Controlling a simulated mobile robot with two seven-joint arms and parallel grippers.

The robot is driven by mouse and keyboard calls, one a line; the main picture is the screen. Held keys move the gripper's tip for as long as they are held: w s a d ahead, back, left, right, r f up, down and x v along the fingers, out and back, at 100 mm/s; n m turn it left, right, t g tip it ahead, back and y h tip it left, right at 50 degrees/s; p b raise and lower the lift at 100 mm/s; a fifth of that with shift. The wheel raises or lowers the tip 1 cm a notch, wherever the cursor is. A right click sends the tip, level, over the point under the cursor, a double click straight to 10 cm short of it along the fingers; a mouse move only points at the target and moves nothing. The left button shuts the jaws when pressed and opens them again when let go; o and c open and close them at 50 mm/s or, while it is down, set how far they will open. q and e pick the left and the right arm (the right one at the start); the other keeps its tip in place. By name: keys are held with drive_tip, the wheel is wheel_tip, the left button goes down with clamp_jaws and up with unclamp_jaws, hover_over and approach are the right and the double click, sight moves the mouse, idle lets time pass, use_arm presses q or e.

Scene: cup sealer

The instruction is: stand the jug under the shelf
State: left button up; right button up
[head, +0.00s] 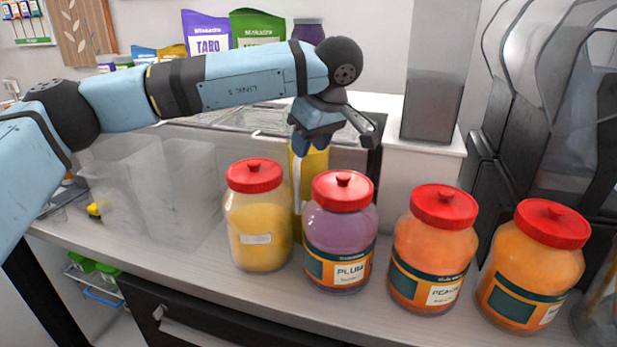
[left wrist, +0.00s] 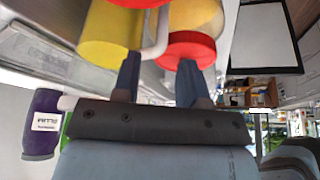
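The yellow jug (head: 315,165) stands behind the row of jars, mostly hidden by the yellow jar and the plum jar. In the left wrist view the jug (left wrist: 105,35) shows its yellow side and its pale handle (left wrist: 160,35). My left gripper (head: 312,147) points down just above the jug in the head view. In the left wrist view its fingers (left wrist: 158,80) are apart, with the handle seen between and beyond their tips; contact does not show. The shelf may be the raised ledge (head: 240,120) behind the counter, but I cannot tell for sure. My right gripper is out of view.
A yellow jar (head: 258,225), a plum jar (head: 340,225) and two orange jars (head: 432,250) (head: 530,265), all red-lidded, line the counter front. Clear containers (head: 160,195) stand left. A grey column (head: 437,80) and dark stacked holders (head: 490,180) are at the right.

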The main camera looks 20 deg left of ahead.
sight(302, 172)
use_arm(q)
drive_tip(key=x, duration=0.8)
drive_tip(key=shift+f+p, duration=0.2)
drive_tip(key=shift+p, duration=0.1)
drive_tip(key=shift+s, duration=0.1)
clamp_jaws()
drive_tip(key=shift+r, duration=0.15)
idle(0.8)
